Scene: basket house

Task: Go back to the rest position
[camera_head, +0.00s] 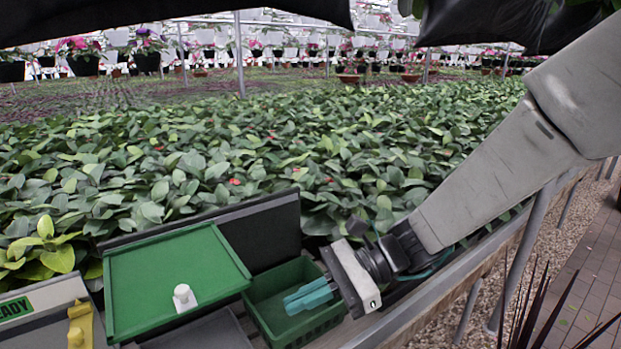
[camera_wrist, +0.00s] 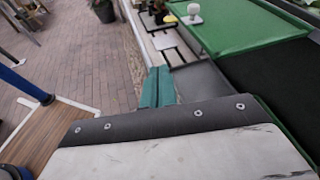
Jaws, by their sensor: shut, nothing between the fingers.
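My gripper (camera_head: 309,297) reaches in from the right in the head view, with its teal fingers together over the green basket (camera_head: 262,318). It also shows in the wrist view (camera_wrist: 158,80), where the teal fingers lie side by side with nothing between them. Part of the basket is hidden behind my gripper. Left of the basket is a flat green lid or panel (camera_head: 150,265) with a white knob-like piece (camera_head: 183,297) on it. The white piece also shows at the top of the wrist view (camera_wrist: 194,13).
A yellow handle-like part (camera_head: 80,325) stands beside a sign reading READY (camera_head: 16,308) at the left. A dark panel (camera_head: 262,232) rises behind the basket. Dense leafy plants (camera_head: 250,150) fill the bench beyond. A brick path (camera_head: 590,265) runs along the right.

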